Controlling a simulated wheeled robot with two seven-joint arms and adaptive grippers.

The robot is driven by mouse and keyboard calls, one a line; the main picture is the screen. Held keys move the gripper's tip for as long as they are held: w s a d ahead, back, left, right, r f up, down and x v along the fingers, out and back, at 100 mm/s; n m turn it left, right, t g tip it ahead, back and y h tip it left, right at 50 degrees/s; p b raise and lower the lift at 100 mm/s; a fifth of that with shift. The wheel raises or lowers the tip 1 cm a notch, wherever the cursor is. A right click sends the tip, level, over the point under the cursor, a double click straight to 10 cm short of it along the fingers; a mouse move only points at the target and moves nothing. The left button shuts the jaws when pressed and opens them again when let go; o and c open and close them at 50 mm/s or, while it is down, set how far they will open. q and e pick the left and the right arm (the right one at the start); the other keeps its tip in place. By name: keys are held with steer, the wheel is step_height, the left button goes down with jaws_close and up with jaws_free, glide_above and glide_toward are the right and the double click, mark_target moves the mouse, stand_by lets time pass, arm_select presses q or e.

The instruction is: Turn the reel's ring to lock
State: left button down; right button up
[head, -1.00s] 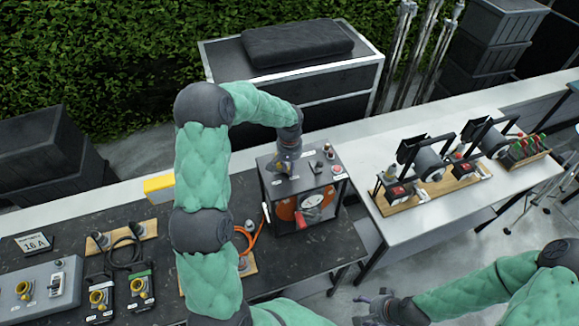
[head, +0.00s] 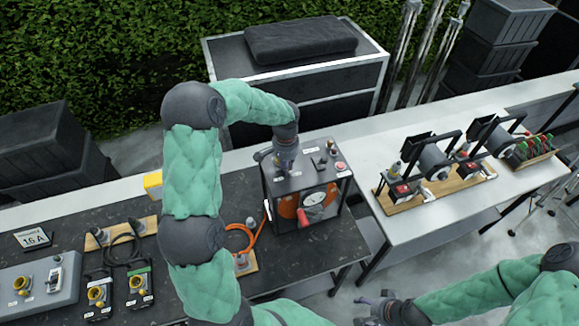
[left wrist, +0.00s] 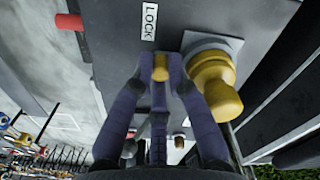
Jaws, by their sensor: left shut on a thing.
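The reel (head: 288,207) is an orange drum in a black frame on the dark table, with a red handle in front. My left gripper (head: 284,168) points down at the back left of the frame's grey top panel (head: 315,180). In the left wrist view its fingers (left wrist: 160,75) are shut on a small yellow lug (left wrist: 161,67), which looks like part of the ring. A LOCK label (left wrist: 149,20) is just beyond the fingertips. The rest of the ring is hidden by the fingers. My right gripper (head: 375,302) is low at the bottom, away from the reel, its fingers apart and empty.
A yellow plug or cap on a grey mount (left wrist: 215,80) stands close beside the right finger. A red button (head: 341,166) is on the panel's right. An orange cable (head: 240,235) lies left of the reel. A white table (head: 440,210) with winches is at right.

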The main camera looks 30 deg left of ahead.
arm_select(q)
steer(key=shift+s+a+m+b, duration=0.1)
steer(key=shift+s+a+m, duration=0.15)
steer(key=shift+m, duration=0.6)
steer(key=shift+s+a+m+b, duration=0.2)
steer(key=shift+a+m, duration=0.15)
steer(key=shift+m, duration=0.45)
steer(key=shift+s+a+m+b, duration=0.1)
steer(key=shift+s+a+m, duration=0.15)
steer(key=shift+m, duration=0.6)
steer(key=shift+w+a, duration=0.1)
steer(key=c, duration=1.5)
jaws_free()
step_height(320, 180, up, 12)
steer(key=shift+r, duration=0.1)
